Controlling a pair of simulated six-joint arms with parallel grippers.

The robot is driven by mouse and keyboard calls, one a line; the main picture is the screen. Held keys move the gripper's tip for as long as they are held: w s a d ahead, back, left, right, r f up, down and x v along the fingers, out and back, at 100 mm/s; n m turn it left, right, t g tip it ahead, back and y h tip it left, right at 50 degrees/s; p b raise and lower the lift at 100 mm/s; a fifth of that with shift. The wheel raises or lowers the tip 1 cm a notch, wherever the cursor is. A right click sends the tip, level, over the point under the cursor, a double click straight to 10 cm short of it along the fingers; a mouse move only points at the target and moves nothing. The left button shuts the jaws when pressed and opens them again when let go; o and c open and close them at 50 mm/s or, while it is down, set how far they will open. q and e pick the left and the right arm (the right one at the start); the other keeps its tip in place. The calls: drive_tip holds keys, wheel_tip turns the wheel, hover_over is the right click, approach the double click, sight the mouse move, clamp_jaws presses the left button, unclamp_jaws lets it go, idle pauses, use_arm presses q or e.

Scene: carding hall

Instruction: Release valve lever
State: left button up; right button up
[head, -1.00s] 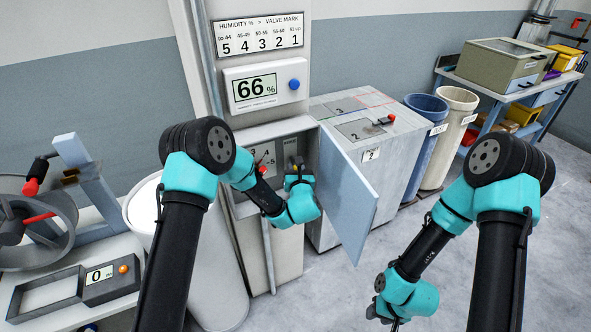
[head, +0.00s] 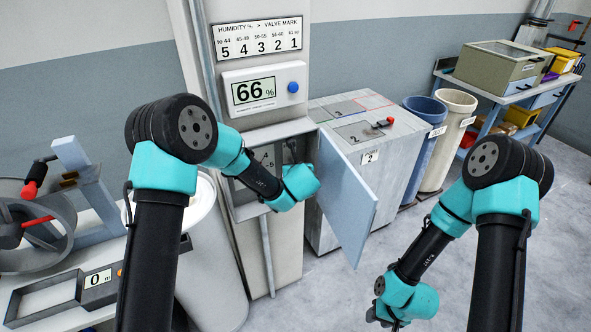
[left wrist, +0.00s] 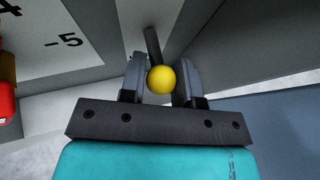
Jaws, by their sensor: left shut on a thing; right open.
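The valve lever shows in the left wrist view as a dark rod with a yellow ball knob (left wrist: 161,80). My left gripper (left wrist: 160,72) is shut on the lever, with its two fingers on either side of the knob and rod. In the head view its fingers are hidden behind my teal wrist, inside the open wall cabinet (head: 240,205). A white scale plate (left wrist: 65,30) with "4" and "-5" lies left of the lever. My right gripper (head: 393,322) is open, low over the floor, and only partly in view.
The cabinet's open blue door (head: 345,200) stands just right of my left wrist. Above, a display (head: 255,90) reads 66 % below a humidity-to-valve-mark chart (head: 258,37). A red part (left wrist: 6,103) is at the wrist view's left edge.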

use_arm(q)
drive_tip(key=o, duration=0.9)
drive_tip(key=v, duration=1.7)
drive_tip(key=shift+s+d+r, duration=0.1)
drive_tip(key=shift+s, duration=0.1)
drive_tip(key=shift+o, duration=0.2)
